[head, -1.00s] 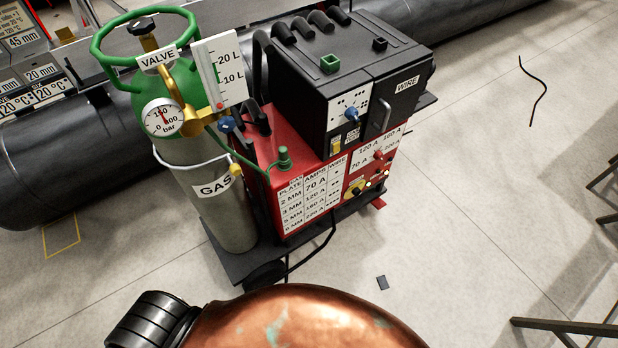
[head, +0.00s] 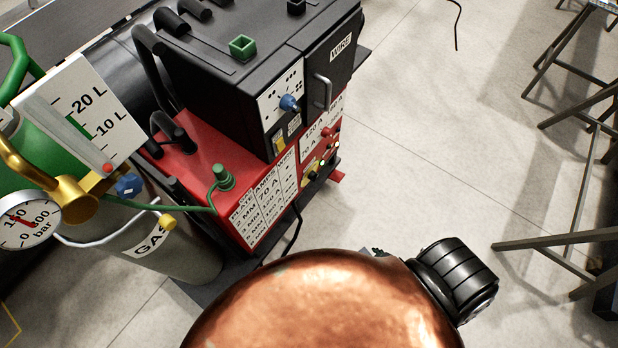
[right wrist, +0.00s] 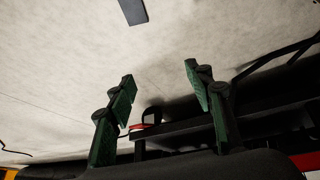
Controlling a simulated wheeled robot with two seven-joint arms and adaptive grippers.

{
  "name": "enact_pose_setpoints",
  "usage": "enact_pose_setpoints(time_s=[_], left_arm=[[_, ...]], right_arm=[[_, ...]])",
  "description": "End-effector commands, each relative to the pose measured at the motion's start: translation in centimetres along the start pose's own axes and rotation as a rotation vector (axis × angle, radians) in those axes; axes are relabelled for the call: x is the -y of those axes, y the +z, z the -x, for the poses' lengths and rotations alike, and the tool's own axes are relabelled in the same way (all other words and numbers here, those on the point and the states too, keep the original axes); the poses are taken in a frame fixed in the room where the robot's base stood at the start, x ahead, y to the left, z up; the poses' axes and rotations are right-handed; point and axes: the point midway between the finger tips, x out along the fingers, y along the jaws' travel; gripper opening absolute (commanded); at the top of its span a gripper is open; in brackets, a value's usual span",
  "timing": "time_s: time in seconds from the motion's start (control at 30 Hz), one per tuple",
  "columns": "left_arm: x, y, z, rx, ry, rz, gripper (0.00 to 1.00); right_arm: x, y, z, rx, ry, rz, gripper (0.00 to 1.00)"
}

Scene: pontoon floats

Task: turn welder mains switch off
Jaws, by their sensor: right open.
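The welder (head: 190,165) has a red lower body with a black wire unit (head: 225,95) on top, at the upper middle of the head view. Its lower front panel carries a small yellow plate with a dark knob (head: 311,174), beside red knobs and small lights. This may be the mains switch, but its setting is too small to read. My right gripper (right wrist: 160,78) is open and empty in the right wrist view, its green-padded fingers spread over floor, with the dark cart beyond. It does not show in the head view. My left gripper is in no view.
A green gas cylinder (head: 40,150) with gauge and flow meter stands left of the welder. A large dark pipe lies behind. Metal trestles (head: 560,245) stand at the right. Open floor (head: 420,150) lies between. A small dark plate (right wrist: 132,11) lies on the floor.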

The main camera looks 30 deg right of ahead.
Motion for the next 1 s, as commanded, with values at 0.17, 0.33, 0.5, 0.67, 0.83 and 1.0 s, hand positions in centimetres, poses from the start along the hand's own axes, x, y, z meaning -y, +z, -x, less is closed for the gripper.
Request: enact_pose_setpoints(time_s=[0.17,0.33,0.5,0.67,0.83,1.0], left_arm=[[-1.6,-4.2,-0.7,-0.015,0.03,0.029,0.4],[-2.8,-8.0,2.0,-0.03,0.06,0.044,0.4],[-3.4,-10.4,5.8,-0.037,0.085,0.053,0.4],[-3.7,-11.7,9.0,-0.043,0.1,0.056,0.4],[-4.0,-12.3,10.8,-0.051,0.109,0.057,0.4],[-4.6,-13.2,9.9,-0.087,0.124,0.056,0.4]], right_arm=[[-4.0,-11.7,-5.8,-0.322,-0.022,0.03,0.48],[-5.4,-22.0,-7.0,-0.612,-0.089,0.049,0.48],[-5.0,-29.6,-6.1,-0.853,-0.191,0.066,0.48],[-4.3,-33.8,-4.5,-1.0,-0.272,0.075,0.48],[-3.8,-35.8,-3.4,-1.066,-0.313,0.079,0.48],[-3.3,-37.5,-3.9,-1.077,-0.317,0.079,0.48]])
